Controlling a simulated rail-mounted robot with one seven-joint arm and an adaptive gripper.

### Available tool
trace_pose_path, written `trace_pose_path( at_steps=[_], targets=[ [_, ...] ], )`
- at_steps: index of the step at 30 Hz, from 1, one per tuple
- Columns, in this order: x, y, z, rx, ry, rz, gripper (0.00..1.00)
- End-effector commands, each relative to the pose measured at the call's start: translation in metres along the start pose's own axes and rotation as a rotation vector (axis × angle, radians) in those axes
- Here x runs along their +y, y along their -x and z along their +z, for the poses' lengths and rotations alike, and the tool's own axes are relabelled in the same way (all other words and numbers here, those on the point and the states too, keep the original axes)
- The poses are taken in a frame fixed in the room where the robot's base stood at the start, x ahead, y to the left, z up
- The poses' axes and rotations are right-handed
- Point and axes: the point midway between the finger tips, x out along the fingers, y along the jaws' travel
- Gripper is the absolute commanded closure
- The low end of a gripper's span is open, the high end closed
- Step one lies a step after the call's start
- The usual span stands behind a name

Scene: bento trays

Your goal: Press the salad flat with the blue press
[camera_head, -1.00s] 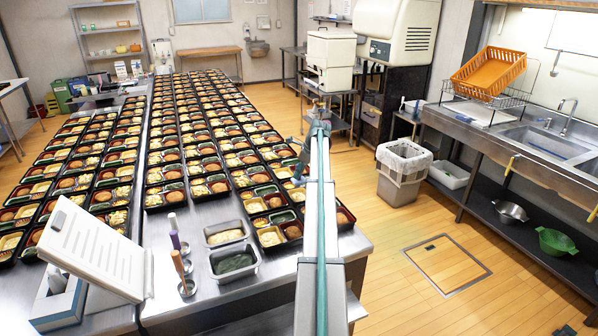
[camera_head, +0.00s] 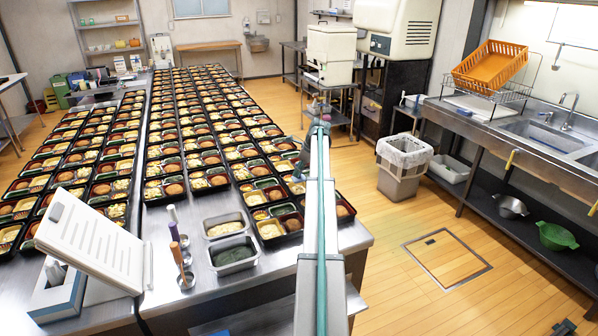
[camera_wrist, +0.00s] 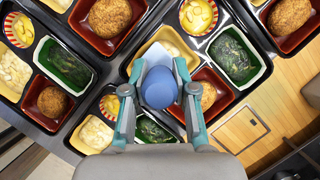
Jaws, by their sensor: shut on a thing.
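My gripper (camera_wrist: 160,92) is shut on the blue press (camera_wrist: 160,86), whose rounded blue top shows between the two fingers in the wrist view. A pale patch (camera_wrist: 168,42) shows just beyond the press, over a compartment of a black bento tray (camera_wrist: 215,110); I cannot tell if it is the press's plate or salad. Pale salad (camera_wrist: 95,134) lies in a compartment of a tray at the lower left. The press's underside and what lies beneath it are hidden, so contact is unclear. In the head view my arm hides most of the gripper at the table's right edge.
Several rows of filled bento trays (camera_head: 205,137) cover the long steel table. Two steel pans (camera_head: 233,267) and two upright-handled tools (camera_head: 179,256) stand near its front.

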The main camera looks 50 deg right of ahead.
Motion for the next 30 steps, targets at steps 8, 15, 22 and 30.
trace_pose_path(
  at_steps=[8, 15, 22, 30],
  targets=[
    [0.000, -0.004, -0.002, 0.000, 0.000, 0.000, 1.00],
    [0.000, -0.008, -0.003, 0.000, 0.000, 0.001, 1.00],
    [0.000, -0.012, -0.005, 0.000, 0.000, 0.001, 1.00],
    [0.000, -0.016, -0.007, 0.000, 0.000, 0.000, 1.00]
  ],
)
